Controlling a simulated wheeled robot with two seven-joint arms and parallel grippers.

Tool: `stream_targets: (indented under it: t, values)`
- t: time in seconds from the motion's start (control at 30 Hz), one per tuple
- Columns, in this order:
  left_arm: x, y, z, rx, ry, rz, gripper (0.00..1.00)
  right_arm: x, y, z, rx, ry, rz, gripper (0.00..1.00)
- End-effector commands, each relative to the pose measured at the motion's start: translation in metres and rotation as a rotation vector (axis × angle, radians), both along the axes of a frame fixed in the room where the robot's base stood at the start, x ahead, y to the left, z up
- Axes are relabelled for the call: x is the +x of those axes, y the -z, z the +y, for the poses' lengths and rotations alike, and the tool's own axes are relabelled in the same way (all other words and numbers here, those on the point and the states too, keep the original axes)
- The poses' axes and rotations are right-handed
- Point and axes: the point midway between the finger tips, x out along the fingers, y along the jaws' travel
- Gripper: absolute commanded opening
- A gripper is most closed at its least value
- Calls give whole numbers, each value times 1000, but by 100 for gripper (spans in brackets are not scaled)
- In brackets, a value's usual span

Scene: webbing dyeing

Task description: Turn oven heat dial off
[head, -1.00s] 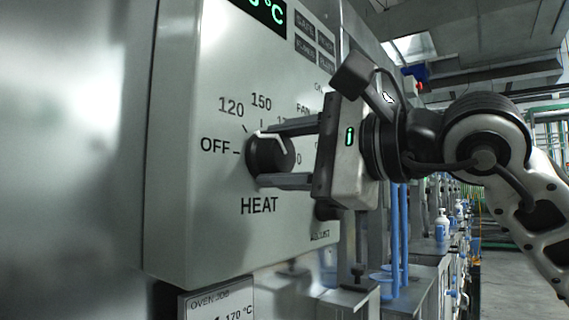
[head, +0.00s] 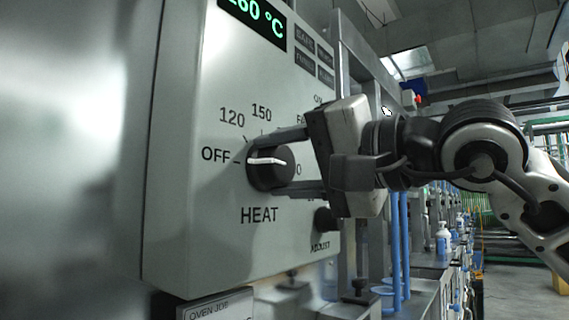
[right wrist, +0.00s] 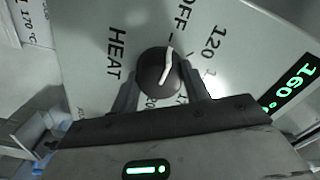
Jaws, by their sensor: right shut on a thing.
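The heat dial (head: 270,168) is a round black knob with a white pointer line on a pale control panel (head: 190,250). Its pointer lies nearly level and faces the OFF mark on the left. My right gripper (head: 282,163) is shut on the dial, one finger above and one below it. In the right wrist view the dial (right wrist: 160,72) sits between the two fingers (right wrist: 160,88), its white line towards the OFF lettering. The gripper hides part of the scale to the right of the dial. My left gripper is not in view.
A green display (head: 252,20) reading 160 °C is above the dial, with several small grey buttons (head: 305,60) beside it. A smaller black adjust knob (head: 326,219) is below right. Blue rods and a white-and-blue bottle (head: 443,240) stand farther right.

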Motion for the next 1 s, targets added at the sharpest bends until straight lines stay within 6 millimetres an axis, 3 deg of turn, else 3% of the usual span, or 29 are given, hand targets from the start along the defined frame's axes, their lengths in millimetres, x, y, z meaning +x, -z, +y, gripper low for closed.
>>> stream_targets:
  t: [0.7,0.73,0.8,1.0]
  values:
    - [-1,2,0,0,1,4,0,-1,0,0,-50,-1,-68,23]
    - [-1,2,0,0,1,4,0,-1,0,0,-50,-1,-68,49]
    - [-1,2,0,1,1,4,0,0,0,0,-50,-1,-68,68]
    - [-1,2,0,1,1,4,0,0,0,0,-49,-1,-66,68]
